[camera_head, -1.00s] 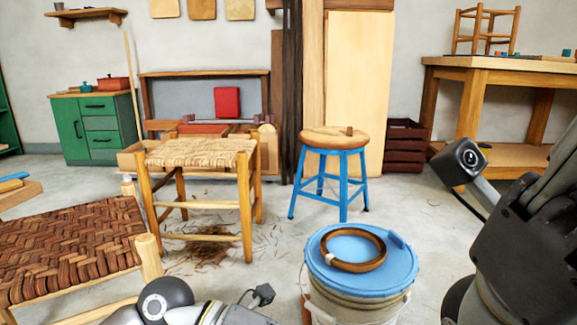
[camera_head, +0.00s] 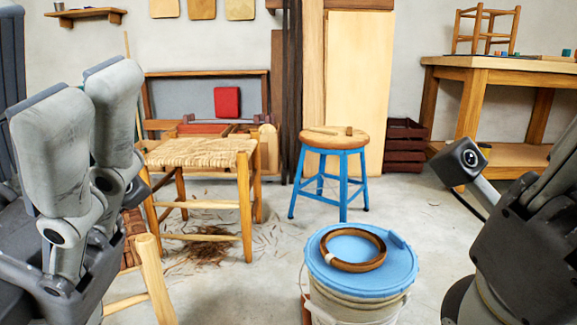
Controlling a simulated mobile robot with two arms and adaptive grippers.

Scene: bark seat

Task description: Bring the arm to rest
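My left gripper (camera_head: 85,130) is large and close to the camera at the left edge. Its two grey fingers point up and overlap in the view, and I see nothing held in them. The gap between their tips cannot be made out. My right arm's dark hand part (camera_head: 525,240) fills the lower right edge, with a small camera (camera_head: 465,160) on a stalk beside it. Its fingertips cannot be made out. Both arms appear clear of the furniture.
A woven-seat stool (camera_head: 200,152) and a blue-legged stool (camera_head: 333,139) stand mid-floor. A bucket (camera_head: 345,297) with a blue lid bears a brown ring (camera_head: 353,265). A workbench (camera_head: 490,65) holds a small stool frame (camera_head: 486,30). My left arm hides much of the brown woven seat (camera_head: 133,235).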

